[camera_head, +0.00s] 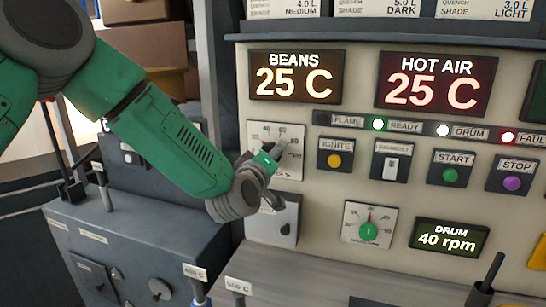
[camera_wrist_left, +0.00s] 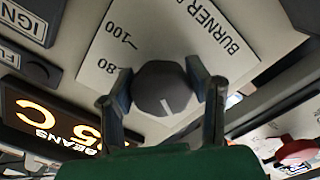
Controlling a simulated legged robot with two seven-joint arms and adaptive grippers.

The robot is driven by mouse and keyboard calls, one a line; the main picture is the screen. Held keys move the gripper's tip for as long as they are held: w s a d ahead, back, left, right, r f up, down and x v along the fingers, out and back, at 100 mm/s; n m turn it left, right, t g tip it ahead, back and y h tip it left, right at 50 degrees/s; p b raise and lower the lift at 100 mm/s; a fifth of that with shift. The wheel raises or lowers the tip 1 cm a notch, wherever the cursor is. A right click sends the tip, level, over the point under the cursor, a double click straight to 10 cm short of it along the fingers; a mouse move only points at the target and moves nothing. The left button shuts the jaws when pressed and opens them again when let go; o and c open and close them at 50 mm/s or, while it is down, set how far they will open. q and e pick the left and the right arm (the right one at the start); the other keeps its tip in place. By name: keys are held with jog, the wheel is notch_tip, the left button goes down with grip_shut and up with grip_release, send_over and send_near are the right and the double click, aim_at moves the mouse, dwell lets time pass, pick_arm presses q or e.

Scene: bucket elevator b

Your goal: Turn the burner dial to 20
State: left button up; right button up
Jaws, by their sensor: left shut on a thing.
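The burner dial (camera_wrist_left: 160,85) is a round dark grey knob with a white pointer line, on a white scale plate (camera_wrist_left: 150,35) marked BURNER. In the left wrist view 80 and 100 show on the scale; the pointer faces the bottom of that picture, and I cannot tell which number it meets. My left gripper (camera_wrist_left: 161,84) is shut on the dial, one finger on each side. In the head view my left gripper (camera_head: 272,163) is in front of the burner plate (camera_head: 263,131), and the dial is mostly hidden. My right gripper is not in view.
The beans display (camera_head: 295,76) and hot air display (camera_head: 436,84) both read 25 C. An ignite button (camera_head: 334,160) and a green drum dial (camera_head: 369,231) are right of the gripper. The drum display (camera_head: 449,238) reads 40 rpm. A dark grey cabinet (camera_head: 140,245) stands at lower left.

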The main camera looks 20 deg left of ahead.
pick_arm(q)
jog(key=shift+w+a+r, duration=0.1)
jog(key=shift+a+r, duration=0.05)
jog(key=shift+a, duration=0.05)
jog(key=o, duration=1.2)
jog(key=shift+a, duration=0.1)
jog(key=shift+s+a, duration=0.1)
jog(key=shift+s, duration=0.15)
jog(key=s, duration=1.1)
jog(key=shift+s+a, duration=0.2)
jog(key=shift+s, duration=0.15)
